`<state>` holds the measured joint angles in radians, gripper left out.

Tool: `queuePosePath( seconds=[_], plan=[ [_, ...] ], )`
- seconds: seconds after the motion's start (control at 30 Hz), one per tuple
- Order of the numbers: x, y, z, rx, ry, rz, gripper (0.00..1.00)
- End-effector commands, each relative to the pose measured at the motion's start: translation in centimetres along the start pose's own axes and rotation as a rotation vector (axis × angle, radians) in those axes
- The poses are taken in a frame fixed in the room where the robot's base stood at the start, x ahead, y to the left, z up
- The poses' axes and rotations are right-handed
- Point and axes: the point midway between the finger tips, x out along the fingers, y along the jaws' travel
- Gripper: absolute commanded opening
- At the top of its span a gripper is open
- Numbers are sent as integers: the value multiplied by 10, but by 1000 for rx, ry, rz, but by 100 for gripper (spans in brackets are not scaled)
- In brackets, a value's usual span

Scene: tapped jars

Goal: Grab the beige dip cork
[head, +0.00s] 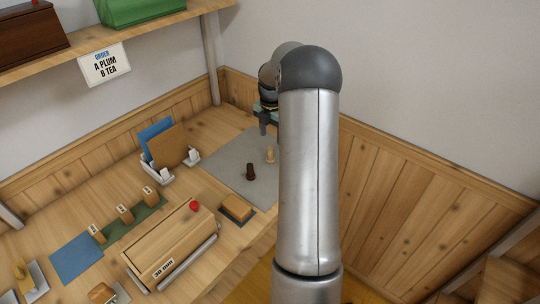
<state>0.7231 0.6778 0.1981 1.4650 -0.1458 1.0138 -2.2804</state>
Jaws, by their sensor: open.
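A small beige cork (270,155) stands upright on the grey mat (225,163), beside my arm in the picture. A dark brown cork (251,172) of similar shape stands on the mat, nearer and to the left of it. My gripper (266,126) shows above and behind the beige cork, apart from it. It is open and empty, pointing down. My own forearm hides part of the gripper and the right part of the mat.
A white holder with a blue and a brown board (168,147) stands left of the mat. A shelf (110,45) with an order card (104,65) hangs above.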

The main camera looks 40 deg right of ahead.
Motion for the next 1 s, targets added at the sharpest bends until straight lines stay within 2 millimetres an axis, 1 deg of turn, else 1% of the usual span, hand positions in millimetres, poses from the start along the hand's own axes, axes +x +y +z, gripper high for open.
queuePosePath(
  seconds=[0.03, 0.13, 0.2, 0.37, 0.43, 0.57, 0.7, 0.8, 1.0],
  plan=[
    [11, 0, -1, -1, 3, -3, 54],
    [27, 0, -1, -1, 2, -2, 54],
    [35, 0, -1, -1, 1, -1, 54],
    [44, 0, -1, 0, 0, -1, 54],
    [50, 0, -3, 0, 2, -2, 54],
    [70, 0, -7, -1, 3, -3, 54],
    [88, 0, -6, 0, 2, -2, 54],
    [93, 0, -6, 0, -1, 0, 54],
    [94, 0, -6, 1, -1, 1, 54]
  ],
)
